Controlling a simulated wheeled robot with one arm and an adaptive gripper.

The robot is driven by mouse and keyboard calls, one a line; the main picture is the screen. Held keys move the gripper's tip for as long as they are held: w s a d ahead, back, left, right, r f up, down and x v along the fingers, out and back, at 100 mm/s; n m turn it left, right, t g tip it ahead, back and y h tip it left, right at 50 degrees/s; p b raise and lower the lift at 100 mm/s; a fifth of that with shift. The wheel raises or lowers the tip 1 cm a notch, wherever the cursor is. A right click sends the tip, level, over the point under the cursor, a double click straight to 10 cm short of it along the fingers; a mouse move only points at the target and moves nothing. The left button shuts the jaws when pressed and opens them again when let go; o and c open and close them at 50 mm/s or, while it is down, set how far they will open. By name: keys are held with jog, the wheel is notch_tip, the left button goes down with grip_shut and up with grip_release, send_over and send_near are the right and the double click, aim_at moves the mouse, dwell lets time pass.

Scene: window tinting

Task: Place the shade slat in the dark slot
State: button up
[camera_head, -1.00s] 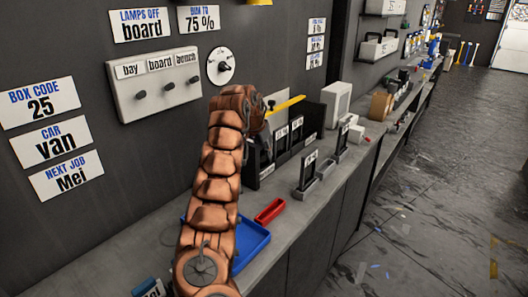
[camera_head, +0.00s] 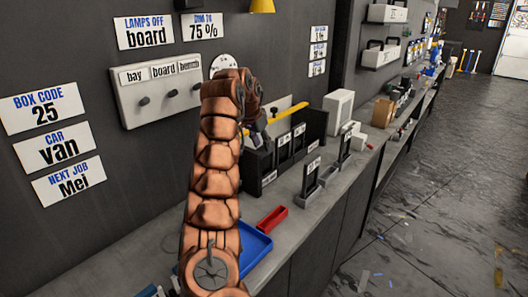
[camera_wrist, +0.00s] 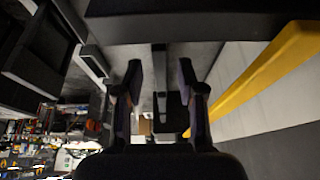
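A black rack (camera_head: 262,163) with several labelled upright slots stands on the bench against the wall. Two small grey stands hold dark upright labelled pieces: a nearer one (camera_head: 310,178) and a farther one (camera_head: 344,150). I cannot tell which piece is the shade slat or which slot is the dark one. My gripper (camera_head: 256,138) is at the rack's left end, partly hidden by my copper arm. In the wrist view, my gripper's fingers (camera_wrist: 161,85) are apart. A narrow grey strip (camera_wrist: 159,65) shows between them, apparently beyond them and not clamped.
A yellow bar (camera_head: 288,108) slants above the rack and looms at right in the wrist view (camera_wrist: 262,72). A blue tray (camera_head: 256,245) and red tray (camera_head: 272,219) lie nearer. A white box (camera_head: 338,108) stands behind. Bench top right of the red tray is clear.

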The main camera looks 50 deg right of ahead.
jog(key=shift+v, duration=2.25)
